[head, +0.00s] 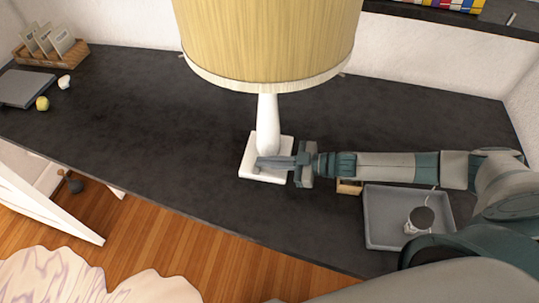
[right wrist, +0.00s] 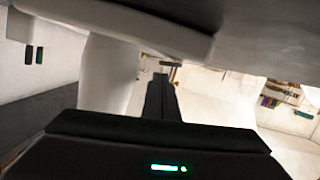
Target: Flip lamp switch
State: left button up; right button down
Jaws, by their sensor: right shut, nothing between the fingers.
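The lamp has a wide yellowish shade (head: 265,40), a white stem (head: 268,122) and a square white base (head: 247,168) on the dark desk. My right gripper (head: 262,162) reaches in from the right, its fingers shut and empty, over the lamp base and just in front of the stem's foot. In the right wrist view the shut fingers (right wrist: 161,95) point forward, with a pale upright column (right wrist: 108,75), likely the stem, close to their left. I cannot make out the lamp switch in either view. I cannot tell whether the fingers touch the lamp. My left gripper is not in view.
The dark desk (head: 130,95) is mostly clear left of the lamp. A grey tray (head: 380,240) with a small cup-like item (head: 420,218) lies right, below my right arm. A wooden holder (head: 75,57), a grey flat object (head: 25,88) and a yellow ball (head: 43,103) sit far left.

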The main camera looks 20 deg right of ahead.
jog(key=shift+f, duration=0.4)
jog(key=shift+w+f+m, duration=0.15)
jog(key=shift+f+m, duration=0.1)
jog(key=shift+m, duration=0.05)
jog(key=shift+r, duration=0.1)
jog(key=shift+w+d+r+p, duration=0.1)
jog(key=shift+r+p, duration=0.65)
jog(key=shift+r, duration=0.15)
jog(key=r+p, duration=0.1)
jog(key=d+r+p, duration=0.1)
jog(key=shift+r, duration=0.3)
jog(key=p+v, duration=0.1)
jog(key=v, duration=0.8)
jog(key=shift+w+d+p, duration=0.25)
jog(key=shift+d+p, duration=0.05)
jog(key=shift+p, duration=0.05)
jog(key=shift+f, duration=0.2)
